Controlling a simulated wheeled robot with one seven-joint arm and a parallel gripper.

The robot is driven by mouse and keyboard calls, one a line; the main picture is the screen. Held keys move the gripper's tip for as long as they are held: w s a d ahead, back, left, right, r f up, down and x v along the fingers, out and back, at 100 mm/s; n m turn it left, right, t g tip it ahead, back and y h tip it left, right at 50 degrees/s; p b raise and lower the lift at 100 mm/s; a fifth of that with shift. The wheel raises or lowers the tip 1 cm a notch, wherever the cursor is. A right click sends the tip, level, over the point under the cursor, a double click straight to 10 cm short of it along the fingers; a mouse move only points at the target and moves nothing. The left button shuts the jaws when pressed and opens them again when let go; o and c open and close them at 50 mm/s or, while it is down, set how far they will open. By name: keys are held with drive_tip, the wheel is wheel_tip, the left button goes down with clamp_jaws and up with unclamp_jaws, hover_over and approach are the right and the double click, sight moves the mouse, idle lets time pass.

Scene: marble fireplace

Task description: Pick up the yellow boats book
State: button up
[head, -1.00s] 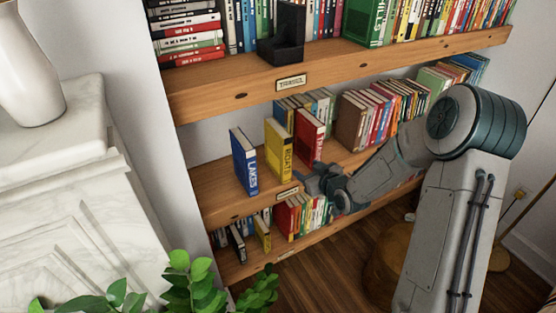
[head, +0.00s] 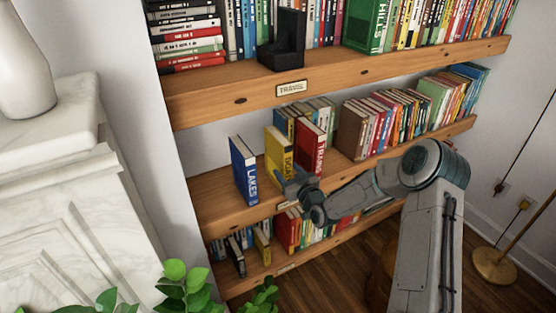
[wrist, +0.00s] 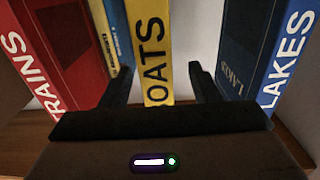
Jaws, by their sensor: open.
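The yellow boats book (head: 277,152) stands upright on the middle shelf, between the blue lakes book (head: 243,170) and the red trains book (head: 309,148). My gripper (head: 286,180) is at the lower front of the yellow book and hides part of its spine in the head view. In the wrist view, the yellow spine (wrist: 153,50) shows between my two open fingers (wrist: 160,85), with "OATS" readable. The fingers flank the spine with gaps on both sides; whether they touch it cannot be told.
The trains book (wrist: 62,60) stands close by the left finger and the lakes book (wrist: 262,55) by the right one. Another blue book (wrist: 117,35) is just left of the yellow one. The upper shelf (head: 360,68) overhangs. A marble fireplace (head: 70,200) is at left.

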sight(281, 161)
drive_tip(key=shift+r+p+x, duration=0.1)
drive_tip(key=shift+p+x, duration=0.1)
drive_tip(key=shift+x, duration=1.15)
drive_tip(key=shift+r+p+x, duration=0.15)
drive_tip(key=shift+x, duration=1.25)
drive_tip(key=shift+d, duration=0.2)
drive_tip(key=c, duration=1.2)
drive_tip(key=shift+w+r, duration=0.1)
clamp_jaws()
